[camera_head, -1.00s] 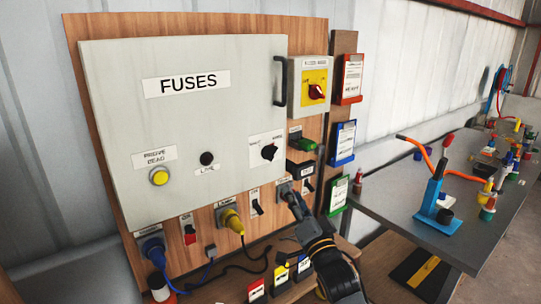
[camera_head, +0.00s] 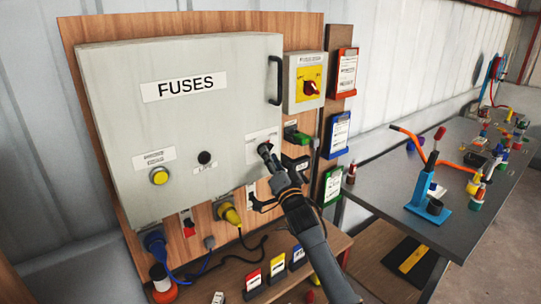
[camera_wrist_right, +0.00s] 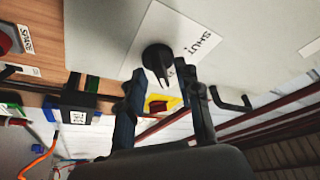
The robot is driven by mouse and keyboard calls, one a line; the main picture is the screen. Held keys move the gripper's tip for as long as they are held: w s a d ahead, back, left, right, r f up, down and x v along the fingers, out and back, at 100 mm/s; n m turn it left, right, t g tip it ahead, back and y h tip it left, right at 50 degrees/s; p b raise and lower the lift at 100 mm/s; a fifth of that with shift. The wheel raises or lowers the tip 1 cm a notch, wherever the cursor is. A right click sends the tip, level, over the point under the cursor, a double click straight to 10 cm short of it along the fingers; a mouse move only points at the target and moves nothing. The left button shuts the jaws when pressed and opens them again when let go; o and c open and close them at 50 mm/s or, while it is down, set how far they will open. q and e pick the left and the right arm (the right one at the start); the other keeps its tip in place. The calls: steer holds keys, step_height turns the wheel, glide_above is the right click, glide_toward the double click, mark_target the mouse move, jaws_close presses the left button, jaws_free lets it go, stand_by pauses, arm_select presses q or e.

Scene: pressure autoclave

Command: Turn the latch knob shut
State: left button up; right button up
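The black latch knob (camera_wrist_right: 157,57) sits on a white label on the grey fuse box (camera_head: 130,110). My right gripper (camera_wrist_right: 160,74) is open, with one finger on each side of the knob's grip and visible gaps. In the head view my right gripper (camera_head: 270,158) is at the box's lower right and covers most of the knob. My left gripper is not in view.
A black door handle (camera_head: 276,80) and a red rotary switch (camera_head: 311,89) are above right of the gripper. A green plug (camera_head: 297,134) is close by on the right. Yellow and blue plugs hang below the box. A grey table (camera_head: 385,190) stands at right.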

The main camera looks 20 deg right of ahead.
steer(key=shift+w, duration=0.2)
jaws_close()
steer(key=shift+n, duration=0.3)
steer(key=n+g+y+b, duration=0.1)
steer(key=n+y+b, duration=0.1)
steer(key=n, duration=0.6)
steer(key=d+n+g+y+b, duration=0.1)
steer(key=n+y+b, duration=0.1)
steer(key=n+y, duration=0.3)
steer(key=n+g+y+b, duration=0.2)
steer(key=n+y, duration=0.2)
steer(key=n, duration=0.7)
steer(key=shift+w+d+n+b, duration=0.2)
steer(key=shift+n+b, duration=0.2)
jaws_free()
